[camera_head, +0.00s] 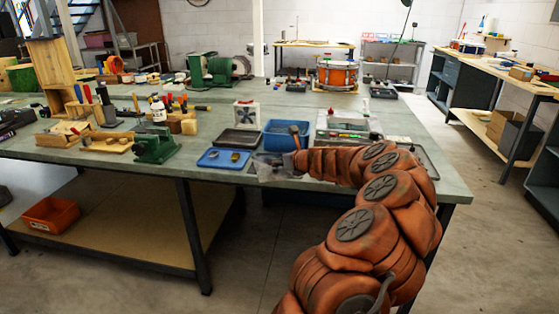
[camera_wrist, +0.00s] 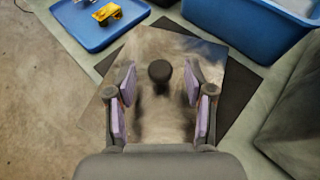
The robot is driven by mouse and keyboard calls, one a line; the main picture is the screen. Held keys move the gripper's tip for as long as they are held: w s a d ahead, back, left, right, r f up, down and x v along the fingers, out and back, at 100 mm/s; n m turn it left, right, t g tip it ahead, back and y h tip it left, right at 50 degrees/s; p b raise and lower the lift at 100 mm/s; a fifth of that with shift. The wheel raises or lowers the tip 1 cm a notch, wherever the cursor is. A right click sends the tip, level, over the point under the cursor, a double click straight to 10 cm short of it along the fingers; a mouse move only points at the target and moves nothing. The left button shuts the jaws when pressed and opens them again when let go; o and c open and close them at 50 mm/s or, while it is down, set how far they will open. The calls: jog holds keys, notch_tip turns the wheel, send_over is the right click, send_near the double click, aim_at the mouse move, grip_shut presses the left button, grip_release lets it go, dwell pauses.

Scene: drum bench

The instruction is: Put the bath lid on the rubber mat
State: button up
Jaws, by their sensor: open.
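The bath lid (camera_wrist: 150,105) is a shiny, squarish metal plate with a black knob in its middle. It lies turned at an angle over the dark rubber mat (camera_wrist: 240,88), whose corners show past its far and right sides. The lid's near-left part reaches past the bench edge, over the floor. My gripper (camera_wrist: 161,88) is open, with a lilac-padded finger on each side near the knob and a gap around it. In the head view the lid (camera_head: 275,169) is a grey plate at the bench's front edge, and my fingers are hard to make out.
A blue tray (camera_wrist: 98,20) with a yellow piece lies to the left of the mat. A blue tub (camera_wrist: 245,25) stands behind and right. A green vise (camera_head: 156,147) stands farther left on the bench. The floor in front is clear.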

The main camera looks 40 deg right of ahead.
jog(key=shift+r, duration=0.1)
jog(key=v, duration=1.2)
jog(key=shift+p, duration=0.3)
